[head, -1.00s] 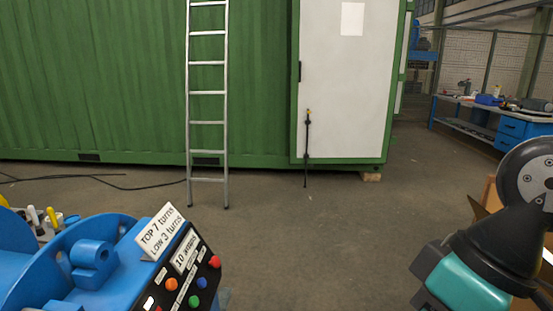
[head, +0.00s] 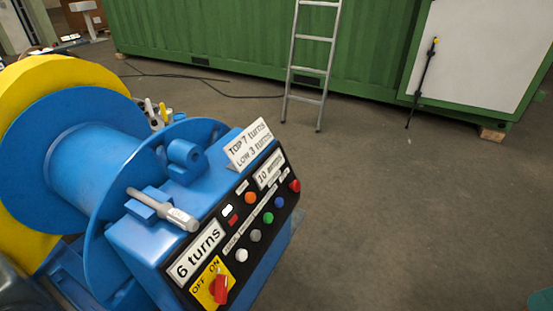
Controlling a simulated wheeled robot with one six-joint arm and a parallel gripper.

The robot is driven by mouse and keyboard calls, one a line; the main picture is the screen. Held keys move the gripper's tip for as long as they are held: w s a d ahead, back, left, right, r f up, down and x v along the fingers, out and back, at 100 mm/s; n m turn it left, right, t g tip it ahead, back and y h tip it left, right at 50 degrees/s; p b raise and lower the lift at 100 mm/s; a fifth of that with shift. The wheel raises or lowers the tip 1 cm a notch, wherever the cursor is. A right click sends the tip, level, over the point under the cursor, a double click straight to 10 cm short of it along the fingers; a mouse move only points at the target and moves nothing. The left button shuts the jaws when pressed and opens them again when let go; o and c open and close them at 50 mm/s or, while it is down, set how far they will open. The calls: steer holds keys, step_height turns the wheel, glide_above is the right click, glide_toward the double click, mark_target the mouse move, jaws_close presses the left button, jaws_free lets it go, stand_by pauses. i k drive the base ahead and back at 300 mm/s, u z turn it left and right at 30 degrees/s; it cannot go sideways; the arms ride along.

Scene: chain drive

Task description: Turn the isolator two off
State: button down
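A red rotary isolator switch (head: 220,288) on a yellow plate marked OFF and ON sits at the lower near end of the black control panel (head: 262,231). The panel is on the sloped face of a blue machine (head: 120,240) at the left. The red handle is tilted, with its upper end toward the ON side. I cannot read a number on this isolator. A "6 turns" label (head: 199,251) sits just above it. My gripper is out of view; only a teal bit of my arm shows at the lower right corner.
The panel also carries several coloured buttons, among them an orange one (head: 250,197) and a red one (head: 295,186). A ladder (head: 310,75) leans on the green container (head: 240,50). The floor (head: 400,210) right of the machine is clear.

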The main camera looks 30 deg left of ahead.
mark_target(219, 288)
steer(key=z, duration=0.05)
steer(key=i, duration=1.45)
steer(key=u, duration=4.1)
steer(key=i, duration=0.25)
steer(key=z, duration=1)
